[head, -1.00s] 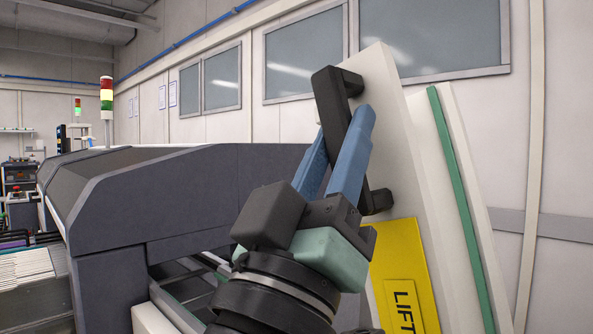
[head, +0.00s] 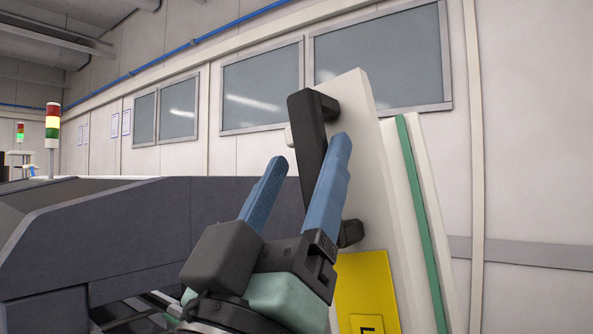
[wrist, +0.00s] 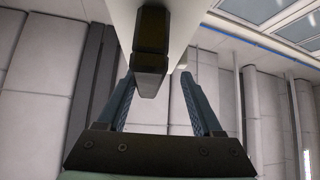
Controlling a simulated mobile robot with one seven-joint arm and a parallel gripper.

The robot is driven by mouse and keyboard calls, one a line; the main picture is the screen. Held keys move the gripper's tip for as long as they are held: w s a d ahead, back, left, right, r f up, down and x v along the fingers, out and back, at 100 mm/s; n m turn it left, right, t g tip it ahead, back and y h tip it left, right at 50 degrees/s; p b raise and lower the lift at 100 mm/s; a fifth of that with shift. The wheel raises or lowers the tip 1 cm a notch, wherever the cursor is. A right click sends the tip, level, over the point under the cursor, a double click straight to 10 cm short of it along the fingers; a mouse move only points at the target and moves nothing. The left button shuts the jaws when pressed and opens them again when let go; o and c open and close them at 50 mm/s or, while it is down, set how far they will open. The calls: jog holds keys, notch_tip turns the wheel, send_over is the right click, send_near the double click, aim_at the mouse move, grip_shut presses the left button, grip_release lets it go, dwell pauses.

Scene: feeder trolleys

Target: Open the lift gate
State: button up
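The lift gate is a white panel (head: 367,150) standing up at a slant, with a yellow label (head: 368,285) low on it. Its black bar handle (head: 309,150) runs along the panel's left part; in the wrist view the handle (wrist: 152,50) comes down from the top. My gripper (head: 310,149) has two blue fingers spread wide in front of the handle. In the wrist view the gripper (wrist: 157,77) has one finger on each side of the handle's end, with gaps visible. I cannot tell how deep the handle lies between them.
A dark grey machine housing (head: 120,225) fills the left. A second white panel with a green strip (head: 420,220) stands just right of the gate. A signal tower (head: 53,135) rises behind the housing. The wall with windows (head: 380,55) is behind.

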jog(key=shift+w+a+f, duration=0.1)
jog(key=b+v, duration=1.1)
jog(key=v, duration=0.1)
jog(key=shift+s+f, duration=0.25)
jog(key=shift+f, duration=0.1)
jog(key=shift+s+b, duration=0.15)
jog(key=shift+b, duration=0.25)
jog(key=shift+r, duration=0.1)
jog(key=w+d+r+n+t+y+p, duration=0.1)
jog(key=r+y+p, duration=1)
jog(key=r+p, duration=2.1)
jog(key=w+d+t+p, duration=0.1)
jog(key=w+t+p, duration=0.1)
jog(key=p, duration=0.2)
